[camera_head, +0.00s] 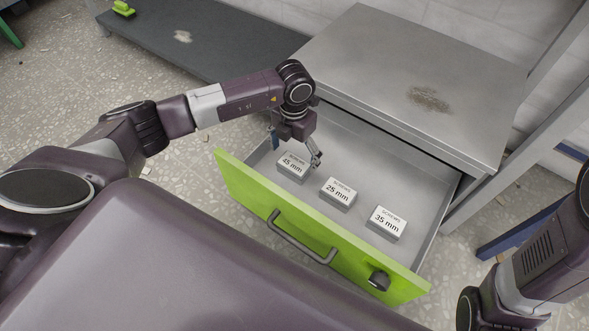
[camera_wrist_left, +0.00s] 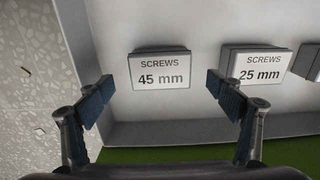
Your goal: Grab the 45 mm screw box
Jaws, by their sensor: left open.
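The 45 mm screw box (camera_head: 293,165) is a small grey box with a white label, lying in the open drawer at its left end. It also shows in the left wrist view (camera_wrist_left: 160,70), upright and readable. My left gripper (camera_head: 296,152) is over the drawer, just above this box. In the left wrist view its two blue-padded fingers (camera_wrist_left: 160,92) are open, one to each side of the box, with nothing between them touching it. The 25 mm box (camera_head: 338,192) lies to the right, close to the right finger in the wrist view. My right gripper is not in view.
The 35 mm box (camera_head: 386,223) lies farther right in the drawer (camera_head: 420,200). The drawer has a green front (camera_head: 240,192) with a dark handle (camera_head: 300,240). The grey metal cabinet top (camera_head: 400,70) overhangs the drawer's back. Bare drawer floor lies around the boxes.

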